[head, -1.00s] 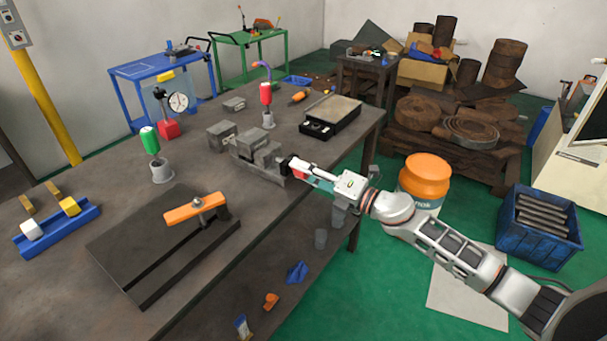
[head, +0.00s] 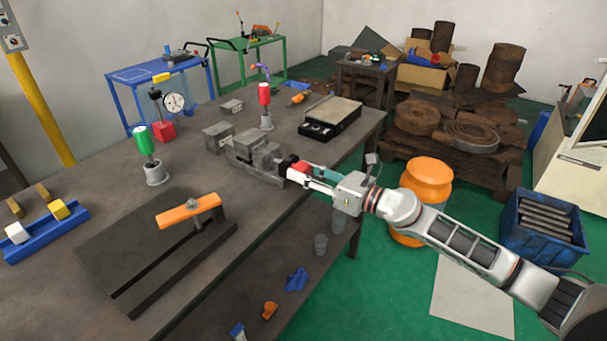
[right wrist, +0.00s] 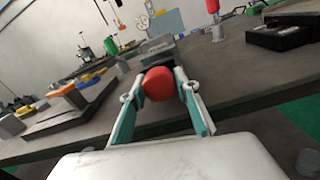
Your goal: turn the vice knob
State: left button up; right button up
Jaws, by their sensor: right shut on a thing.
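The grey vice (head: 255,152) stands near the right edge of the workbench. Its red knob (head: 298,166) faces the right side, toward my right arm. My right gripper (head: 300,172) comes in from the right at the bench edge and is shut on the knob. In the right wrist view the round red knob (right wrist: 158,83) sits between the two fingers of my right gripper (right wrist: 158,90), with the grey vice (right wrist: 158,52) behind it. My left gripper is not in the head view.
An orange-topped clamp fixture (head: 190,210) lies on the bench (head: 60,285) in front. Green (head: 144,141) and red (head: 264,94) handled tools stand in holders. A black tray (head: 330,118) lies behind the vice. An orange barrel (head: 428,183) stands beyond my arm.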

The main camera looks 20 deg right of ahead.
jog(key=n, duration=0.2)
jog(key=shift+f+n, duration=0.1)
jog(key=shift+n, duration=0.3)
jog(key=n, duration=0.4)
jog(key=shift+n+b, duration=0.3)
jog(key=shift+b, duration=0.05)
jog(key=n, duration=0.5)
jog(key=shift+h, duration=0.3)
jog(key=shift+r+n+p, duration=0.2)
jog(key=shift+n+p, duration=0.15)
jog(key=shift+n, duration=0.65)
jog(key=n+p, duration=0.1)
jog(key=n, duration=0.2)
jog(key=n+p, duration=0.1)
jog(key=n, duration=0.3)
jog(key=shift+n, duration=0.4)
jog(key=shift+n+p, duration=0.5)
jog(key=shift+n, duration=0.7)
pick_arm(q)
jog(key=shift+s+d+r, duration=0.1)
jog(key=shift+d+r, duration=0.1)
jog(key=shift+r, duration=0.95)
pick_arm(e)
jog(key=shift+n, duration=0.5)
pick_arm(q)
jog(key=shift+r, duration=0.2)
